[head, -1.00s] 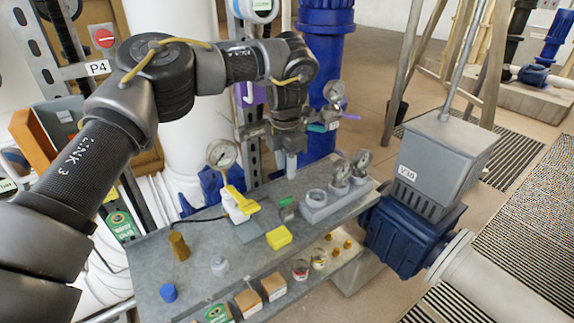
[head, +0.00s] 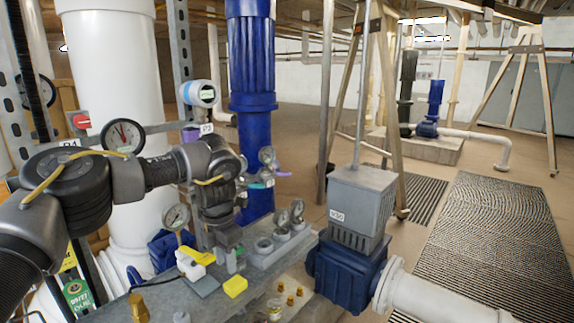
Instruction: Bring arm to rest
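My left arm comes in from the left and reaches over the grey bench (head: 205,306). My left gripper (head: 230,258) hangs down over the bench, between the small gauge (head: 177,217) and the grey holder block (head: 283,246). The fingertips are small and overlap the small things behind them. I cannot tell whether they are open or shut, or whether they touch anything. A yellow block (head: 235,287) lies on the bench just in front of the gripper. My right gripper is out of view.
A blue pipe (head: 252,60) and a white pipe (head: 110,60) stand behind the arm. A grey and blue valve actuator (head: 358,210) is right of the bench, with a white pipe (head: 440,302) leading off.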

